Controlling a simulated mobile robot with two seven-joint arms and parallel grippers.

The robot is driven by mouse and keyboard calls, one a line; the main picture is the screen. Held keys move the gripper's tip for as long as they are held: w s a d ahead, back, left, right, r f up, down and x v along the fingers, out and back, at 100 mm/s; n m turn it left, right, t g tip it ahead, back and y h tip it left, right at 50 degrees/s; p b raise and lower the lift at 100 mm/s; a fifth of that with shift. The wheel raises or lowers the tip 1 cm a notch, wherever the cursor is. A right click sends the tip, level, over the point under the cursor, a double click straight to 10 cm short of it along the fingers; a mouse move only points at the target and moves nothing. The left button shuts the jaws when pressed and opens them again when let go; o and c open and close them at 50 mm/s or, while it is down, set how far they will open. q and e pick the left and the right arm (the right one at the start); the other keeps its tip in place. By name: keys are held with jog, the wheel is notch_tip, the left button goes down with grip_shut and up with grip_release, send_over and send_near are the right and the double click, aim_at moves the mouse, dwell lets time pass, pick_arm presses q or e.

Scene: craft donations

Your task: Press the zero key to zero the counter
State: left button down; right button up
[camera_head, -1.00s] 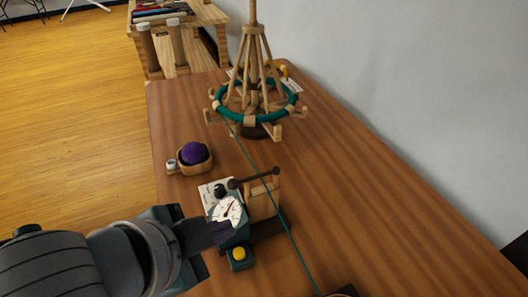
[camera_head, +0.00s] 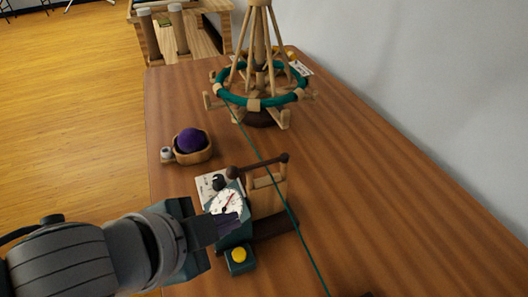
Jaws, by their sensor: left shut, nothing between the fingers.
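The counter (camera_head: 228,201) stands on the wooden table, with a white round dial and a red pointer on its face. A yellow key (camera_head: 239,254) sits on a small dark green block at the counter's front foot. My left gripper (camera_head: 236,223) comes in from the left and is shut and empty. Its fingertips are in front of the lower part of the dial, above and behind the yellow key in the picture. Part of the counter is hidden behind the fingers. I cannot tell whether they touch it. My right gripper is not in view.
A wooden yarn swift (camera_head: 262,100) holding teal yarn stands farther back. A teal strand runs from it past the counter to the front. A wooden bowl with a purple ball (camera_head: 190,140) is at the left edge. The table's right side (camera_head: 370,190) is clear.

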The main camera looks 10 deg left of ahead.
pick_arm(q)
jog(key=b, duration=0.7)
send_over(234, 258)
notch_tip(234, 258, down, 7)
jog(key=shift+f, duration=0.55)
jog(key=shift+f, duration=0.1)
dwell(1.0)
jog(key=shift+f+b, duration=0.3)
jog(key=shift+f+b, duration=0.3)
jog(key=shift+f, duration=0.2)
dwell(0.5)
jog(key=shift+r, duration=0.1)
jog(key=shift+r+p, duration=0.85)
jog(key=shift+p, duration=0.2)
